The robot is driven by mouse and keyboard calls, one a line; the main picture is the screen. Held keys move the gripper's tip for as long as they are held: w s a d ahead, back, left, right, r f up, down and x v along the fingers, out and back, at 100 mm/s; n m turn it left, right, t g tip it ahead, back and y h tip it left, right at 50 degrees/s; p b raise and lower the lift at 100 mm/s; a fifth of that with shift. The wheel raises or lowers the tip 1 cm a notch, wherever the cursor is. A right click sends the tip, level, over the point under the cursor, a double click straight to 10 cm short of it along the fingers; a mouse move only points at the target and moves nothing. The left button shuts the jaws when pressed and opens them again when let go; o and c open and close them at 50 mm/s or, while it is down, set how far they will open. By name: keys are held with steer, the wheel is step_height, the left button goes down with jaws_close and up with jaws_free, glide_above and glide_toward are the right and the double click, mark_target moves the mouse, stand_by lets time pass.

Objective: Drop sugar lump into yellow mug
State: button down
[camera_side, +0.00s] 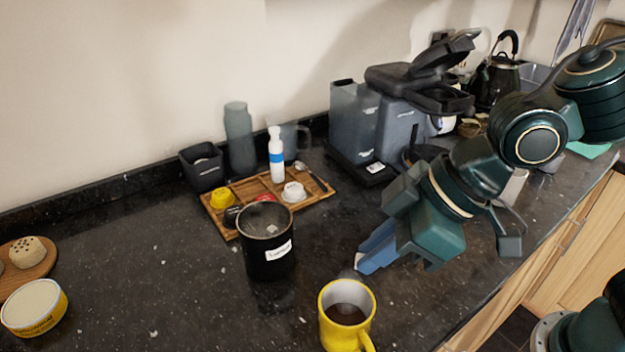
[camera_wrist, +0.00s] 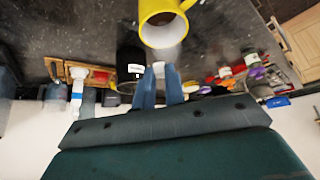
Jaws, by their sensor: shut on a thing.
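My gripper (camera_side: 370,253) is shut on the small white sugar lump (camera_side: 358,261), which shows as a pale patch at the blue fingertips. In the wrist view, my gripper (camera_wrist: 160,80) points toward the top of the picture, with the white lump (camera_wrist: 158,68) between its tips. The yellow mug (camera_side: 328,325) stands upright on the counter at the bottom of the side view, with dark liquid inside. The fingertips are above and behind its rim in that picture, apart from it. The yellow mug (camera_wrist: 148,12) is also at the top of the wrist view.
A black mug with a white label (camera_side: 266,262) stands left of my gripper. Behind it is a wooden tray (camera_side: 228,228) with a white bottle and small items. A coffee machine (camera_side: 400,130) stands at the back. A yellow tin (camera_side: 35,308) is far left. The left-middle counter is clear.

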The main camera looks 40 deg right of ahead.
steer(key=shift+f, duration=0.6)
steer(key=c, duration=1.4)
jaws_free()
steer(key=shift+r, duration=0.1)
steer(key=shift+v, duration=6.8)
steer(key=shift+d, duration=0.15)
steer(key=s+d+f+m+h, duration=0.1)
steer(key=d+f+m, duration=0.1)
steer(key=d, duration=0.4)
steer(key=s+d+f+m+h, duration=0.1)
steer(key=d+m+h, duration=0.1)
steer(key=d+m, duration=0.2)
steer(key=d+f+m+t+h, duration=0.1)
steer(key=d+f+m, duration=0.1)
steer(key=d, duration=0.6)
steer(key=shift+s+d+f+m+h, duration=0.3)
steer(key=shift+s+d+f+m, duration=0.1)
steer(key=shift+m, duration=0.1)
